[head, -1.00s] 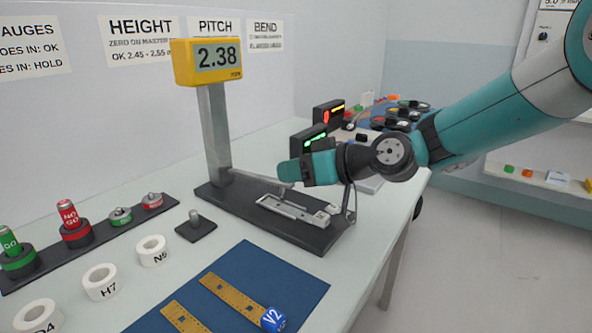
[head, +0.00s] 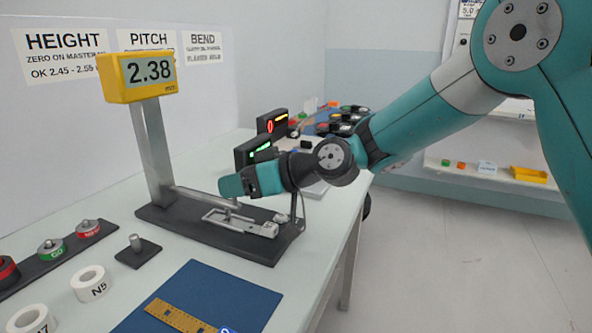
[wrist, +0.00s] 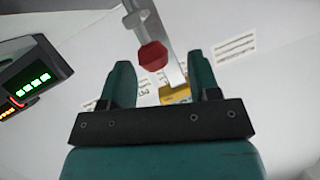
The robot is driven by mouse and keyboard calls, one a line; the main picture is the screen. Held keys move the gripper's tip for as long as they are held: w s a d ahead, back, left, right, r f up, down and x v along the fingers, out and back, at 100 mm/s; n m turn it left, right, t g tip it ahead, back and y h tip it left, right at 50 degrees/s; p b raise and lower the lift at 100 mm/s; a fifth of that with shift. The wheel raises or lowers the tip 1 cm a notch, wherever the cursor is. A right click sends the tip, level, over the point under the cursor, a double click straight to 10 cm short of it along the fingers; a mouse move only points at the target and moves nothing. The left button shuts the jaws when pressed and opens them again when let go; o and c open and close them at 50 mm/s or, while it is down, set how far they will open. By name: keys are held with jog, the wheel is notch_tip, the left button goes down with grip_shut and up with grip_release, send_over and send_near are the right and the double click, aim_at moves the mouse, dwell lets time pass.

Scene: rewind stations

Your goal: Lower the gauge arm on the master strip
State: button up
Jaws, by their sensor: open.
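The height gauge has a yellow display (head: 140,76) reading 2.38, a grey post and a dark base (head: 180,224). Its metal gauge arm (head: 200,196) runs from the post towards my gripper (head: 228,187). In the wrist view, my gripper (wrist: 158,82) has its two teal fingers apart. A red knob (wrist: 152,56) on a metal bar, seemingly the gauge arm's, shows beyond and between the fingertips; contact cannot be told. My gripper hides the knob in the head view. A slotted silver holder (head: 240,221) lies on the base; I cannot tell whether a master strip is in it.
A blue mat (head: 235,300) with a brass strip (head: 175,316) lies in front. White rings, including N5 (head: 91,283), and a rack (head: 68,250) of gauges stand left. Two dark display boxes (head: 272,124) stand behind my gripper. The table's right edge is close; floor lies beyond.

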jog(key=v, duration=1.7)
jog(key=shift+f, duration=0.1)
jog(key=s+d+f+m+g+h, duration=0.25)
jog(key=s+h, duration=0.25)
jog(key=s, duration=0.7)
jog(key=s+d+f+m+g+h, duration=0.25)
jog(key=s+f+h, duration=0.2)
jog(key=s, duration=0.75)
notch_tip(320, 180, up, 18)
jog(key=p, duration=1.8)
jog(key=shift+w+d+n+t, duration=0.2)
jog(key=shift+w+n+t, duration=0.1)
jog(key=shift+w, duration=0.15)
jog(key=shift+r, duration=0.15)
